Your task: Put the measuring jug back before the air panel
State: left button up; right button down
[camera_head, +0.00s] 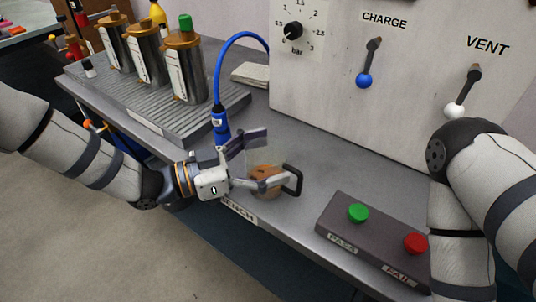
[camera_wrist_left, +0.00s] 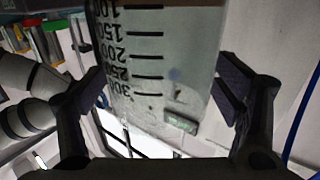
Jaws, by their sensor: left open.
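The measuring jug (camera_head: 265,179) is clear, with a black handle (camera_head: 294,180) to the right, and stands at the bench's front part. In the left wrist view the jug (camera_wrist_left: 160,70) fills the middle, its black scale marks upside down. My left gripper (camera_head: 262,161) is open, with one finger on each side of the jug. A gap shows beside the jug at the right finger in the wrist view. The fingers hide part of the jug in the head view. The pale air panel (camera_head: 330,85) stands behind the bench. My right gripper is not in view.
A blue hose (camera_head: 219,75) with a blue connector (camera_head: 220,125) rises just behind my left gripper. A dark box with a green button (camera_head: 358,212) and a red button (camera_head: 416,243) lies right of the jug. Metal cylinders (camera_head: 184,70) stand on a ribbed tray (camera_head: 225,104).

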pick_arm(q)
jog(key=shift+r, duration=0.2)
jog(key=v, duration=1.2)
